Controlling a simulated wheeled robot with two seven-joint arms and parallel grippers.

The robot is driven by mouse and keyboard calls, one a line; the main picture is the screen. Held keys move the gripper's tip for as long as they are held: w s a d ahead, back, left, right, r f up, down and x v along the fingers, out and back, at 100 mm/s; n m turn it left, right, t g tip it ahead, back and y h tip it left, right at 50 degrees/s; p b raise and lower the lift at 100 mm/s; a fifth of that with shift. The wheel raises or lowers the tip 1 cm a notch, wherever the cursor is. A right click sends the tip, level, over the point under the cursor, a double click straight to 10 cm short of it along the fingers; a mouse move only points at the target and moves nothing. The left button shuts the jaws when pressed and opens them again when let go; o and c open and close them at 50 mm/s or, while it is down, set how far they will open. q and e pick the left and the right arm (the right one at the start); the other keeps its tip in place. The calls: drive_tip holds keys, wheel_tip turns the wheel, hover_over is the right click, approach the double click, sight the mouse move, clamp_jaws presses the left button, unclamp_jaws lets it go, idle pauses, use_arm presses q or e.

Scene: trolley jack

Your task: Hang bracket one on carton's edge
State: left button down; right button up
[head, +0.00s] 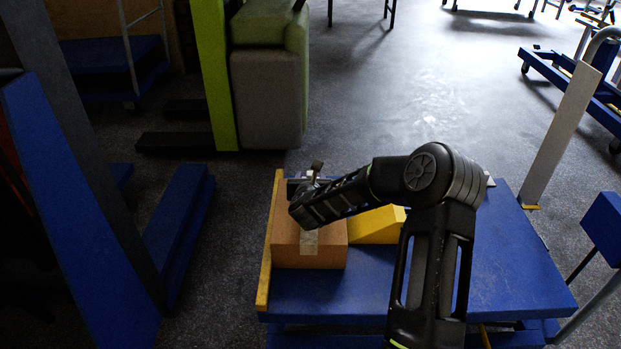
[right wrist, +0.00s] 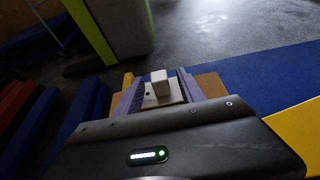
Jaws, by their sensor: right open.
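The brown carton (head: 330,253), with a pale tape strip on its front, sits on the blue trolley deck near its left edge. My right arm reaches over it from the right and hides much of its top. My right gripper (head: 305,182) is at the carton's far left part. In the right wrist view the gripper (right wrist: 160,86) is open, its two fingers on either side of a pale bracket (right wrist: 159,77) with a small upright block. I cannot tell whether the bracket touches the carton's edge. Part of the carton (right wrist: 212,84) shows beside the right finger. My left gripper is out of view.
A yellow wedge-shaped block (head: 377,227) stands right of the carton. A yellow rail (head: 268,245) runs along the deck's left edge. The blue deck (head: 510,270) is clear on the right. A green post (head: 213,70) and a padded block (head: 266,95) stand behind.

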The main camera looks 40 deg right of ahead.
drive_tip(key=p+v, duration=0.1)
drive_tip(key=v, duration=0.7)
drive_tip(key=shift+p, duration=0.35)
drive_tip(key=shift+f, duration=0.1)
drive_tip(key=shift+a, duration=0.1)
